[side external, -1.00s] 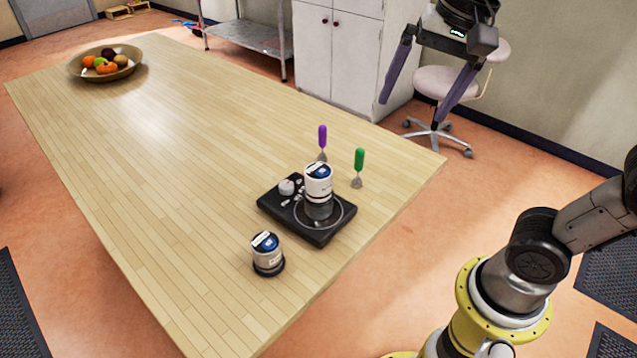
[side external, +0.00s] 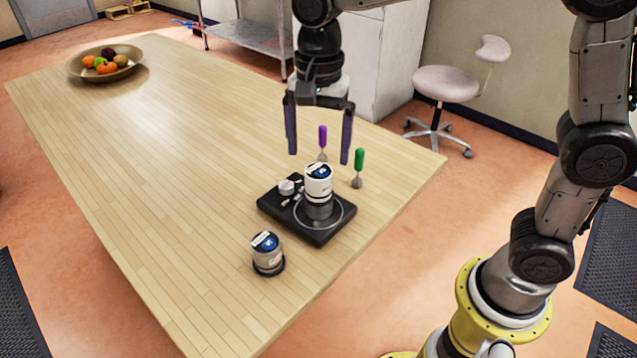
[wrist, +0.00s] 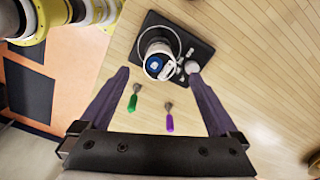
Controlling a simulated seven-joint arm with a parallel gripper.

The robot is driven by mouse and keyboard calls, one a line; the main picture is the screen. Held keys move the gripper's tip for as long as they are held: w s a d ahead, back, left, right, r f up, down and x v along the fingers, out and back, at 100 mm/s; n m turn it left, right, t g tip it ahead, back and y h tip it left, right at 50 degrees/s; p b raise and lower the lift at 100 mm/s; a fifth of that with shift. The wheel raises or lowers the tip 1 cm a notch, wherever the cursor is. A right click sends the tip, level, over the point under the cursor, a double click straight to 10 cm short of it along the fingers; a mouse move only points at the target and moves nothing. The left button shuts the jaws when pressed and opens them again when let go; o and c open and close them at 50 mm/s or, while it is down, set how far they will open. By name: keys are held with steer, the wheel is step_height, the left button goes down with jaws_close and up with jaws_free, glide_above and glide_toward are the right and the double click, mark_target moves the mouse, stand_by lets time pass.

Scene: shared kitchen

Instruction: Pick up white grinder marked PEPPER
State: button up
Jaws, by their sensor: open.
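Two whitish grinders with dark bases and blue-marked tops show in the side view. One grinder (side external: 318,183) stands upright on a black scale-like device (side external: 280,213); it also shows in the wrist view (wrist: 156,50). The other grinder (side external: 267,256) stands upright on the bare table, nearer the camera. Their lettering is too small to read, so I cannot tell which is marked PEPPER. My gripper (side external: 318,156) is open and empty, pointing down above the table near the device. In the wrist view, my gripper (wrist: 157,77) has its fingers spread, with the grinder beyond the fingertips.
A small white object (side external: 286,187) sits on the device's left corner. A fruit bowl (side external: 78,73) stands at the far end; the table between is clear.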

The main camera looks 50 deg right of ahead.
mark_target(318, 169)
steer(key=shift+d+f, duration=0.1)
steer(key=shift+f, duration=3.35)
steer(key=shift+c, duration=0.2)
steer(key=shift+w+r, duration=0.1)
jaws_close()
